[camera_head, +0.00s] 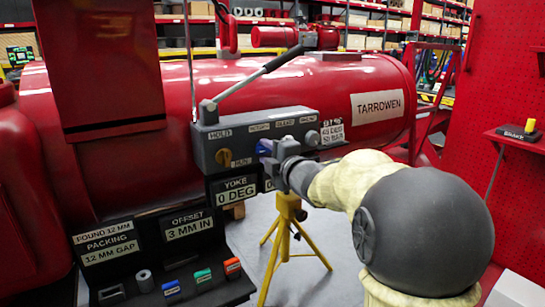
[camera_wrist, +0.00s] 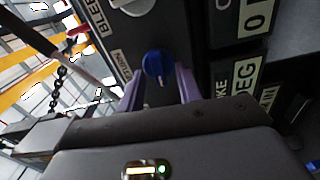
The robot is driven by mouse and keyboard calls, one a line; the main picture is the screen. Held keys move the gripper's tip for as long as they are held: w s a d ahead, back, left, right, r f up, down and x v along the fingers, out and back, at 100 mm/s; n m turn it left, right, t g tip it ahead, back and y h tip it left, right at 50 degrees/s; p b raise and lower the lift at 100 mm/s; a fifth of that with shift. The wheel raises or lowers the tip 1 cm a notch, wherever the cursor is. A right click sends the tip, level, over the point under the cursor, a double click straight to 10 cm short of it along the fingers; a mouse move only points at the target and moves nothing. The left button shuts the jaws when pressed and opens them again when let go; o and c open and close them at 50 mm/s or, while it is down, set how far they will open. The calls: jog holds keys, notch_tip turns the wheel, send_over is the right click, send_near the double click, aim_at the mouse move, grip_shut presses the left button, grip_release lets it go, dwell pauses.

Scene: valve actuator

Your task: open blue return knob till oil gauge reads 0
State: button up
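The blue return knob (camera_wrist: 157,63) sits on the dark face of the control box, a light pointer mark on it. My gripper (camera_wrist: 158,88) has one purple-grey finger on each side of the knob's lower part, spread apart. I cannot tell whether they touch it. In the head view my gripper (camera_head: 272,155) is at the front of the grey control box (camera_head: 213,137), partly hiding the knob. A small display (camera_head: 332,133) at the box's right seems to read 91%, with smaller lines below. I cannot make out which readout is the oil gauge.
A lever (camera_head: 255,75) rises above. Below are a "YOKE 0 DEG" sign (camera_head: 237,190), a yellow stand (camera_head: 287,225) and a black parts tray (camera_head: 190,290). A red tank (camera_head: 340,85) stands behind.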

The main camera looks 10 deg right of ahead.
jog(key=p+v, duration=0.2)
jog(key=v, duration=1.5)
jog(key=shift+s+p, duration=0.15)
jog(key=shift+p, duration=0.2)
notch_tip(320, 180, down, 15)
jog(key=d+m+g+h, duration=0.1)
jog(key=m+g+h, duration=0.5)
jog(key=m, duration=0.7)
jog(key=s+a+f+m+g+p, duration=0.2)
jog(key=s+a+f+m+g, duration=0.4)
jog(key=s+f+m+g, duration=0.45)
notch_tip(320, 180, up, 37)
jog(key=s+n+t+p, duration=0.2)
jog(key=p, duration=3.4)
jog(key=shift+f, duration=0.2)
